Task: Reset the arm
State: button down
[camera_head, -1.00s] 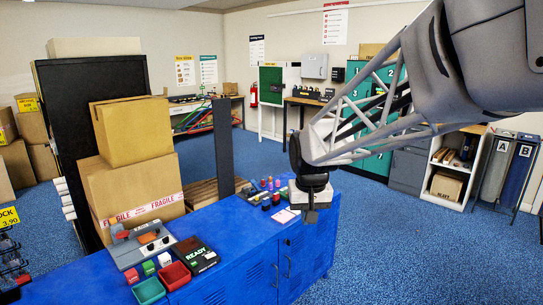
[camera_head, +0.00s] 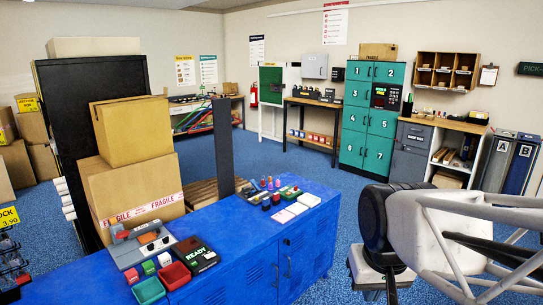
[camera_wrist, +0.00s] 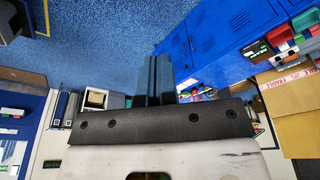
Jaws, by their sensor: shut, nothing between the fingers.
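My gripper (camera_head: 391,290) is at the lower right of the head view, with its arm beside it. It hangs to the right of the blue cabinet bench (camera_head: 232,284), apart from it, over the blue floor. In the wrist view the two dark fingers (camera_wrist: 160,72) lie side by side, shut with nothing between them. The bench shows at the upper right of the wrist view. The arm's lower part is cut off by the head view's right edge.
On the bench are a grey device (camera_head: 140,243), a red bin (camera_head: 174,275), a green bin (camera_head: 148,290), a READY box (camera_head: 196,256) and small coloured items. Cartons (camera_head: 132,130) stand behind. Teal lockers (camera_head: 368,118) stand at the back.

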jog(key=s, duration=0.1)
jog(key=s+f, duration=0.1)
jog(key=s, duration=0.1)
jog(key=s+d, duration=0.1)
jog(key=s, duration=0.1)
jog(key=shift+s+f, duration=0.15)
jog(key=shift+f, duration=0.2)
